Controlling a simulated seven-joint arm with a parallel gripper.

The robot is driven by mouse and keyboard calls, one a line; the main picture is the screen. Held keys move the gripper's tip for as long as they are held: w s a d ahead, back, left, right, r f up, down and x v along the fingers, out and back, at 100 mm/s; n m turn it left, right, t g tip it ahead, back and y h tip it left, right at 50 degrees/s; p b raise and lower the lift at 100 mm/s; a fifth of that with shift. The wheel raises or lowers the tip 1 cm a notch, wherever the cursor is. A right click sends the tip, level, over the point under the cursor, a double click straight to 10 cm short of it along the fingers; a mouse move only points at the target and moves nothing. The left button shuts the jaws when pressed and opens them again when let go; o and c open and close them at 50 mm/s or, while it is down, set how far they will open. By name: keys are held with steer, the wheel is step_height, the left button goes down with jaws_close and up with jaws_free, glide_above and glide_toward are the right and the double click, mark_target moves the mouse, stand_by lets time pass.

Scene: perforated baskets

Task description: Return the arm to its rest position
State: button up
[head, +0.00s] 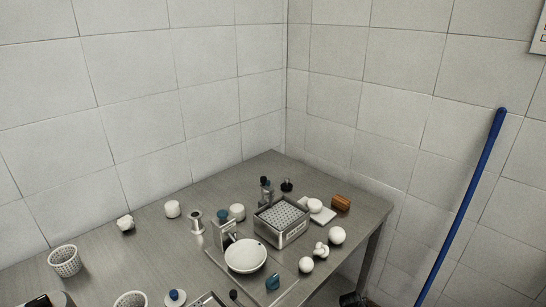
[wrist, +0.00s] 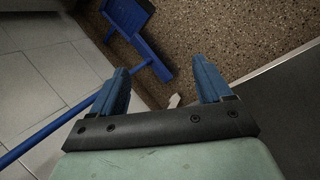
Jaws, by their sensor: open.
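My gripper (wrist: 164,78) shows in the wrist view with its two blue fingers spread apart. Nothing is between the fingers, and they touch nothing that I can see. Below the fingers the view shows speckled brown floor (wrist: 225,35), with a blue dustpan-like tool (wrist: 150,60) and a blue pole (wrist: 45,133) beyond the left finger. I cannot make out my gripper in the head view.
In the head view a metal table (head: 150,245) stands in the wall corner. It carries perforated white baskets (head: 65,261), a metal box with a perforated top (head: 281,222), a white bowl (head: 245,256) and several small items. A blue pole (head: 465,200) leans at right.

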steer(key=s+a+f+g+y, duration=0.1)
steer(key=s+a+f, duration=0.2)
steer(key=s+a, duration=0.2)
steer(key=s+a+f+m+g+y, duration=0.1)
steer(key=s+a+f, duration=0.3)
steer(key=s, duration=0.7)
steer(key=s+a+f+m+g+y, duration=0.1)
steer(key=s+a+f+g+y, duration=0.1)
steer(key=s+a, duration=0.4)
steer(key=shift+s+f+g, duration=0.3)
steer(key=shift+s+f, duration=0.55)
steer(key=shift+s, duration=0.3)
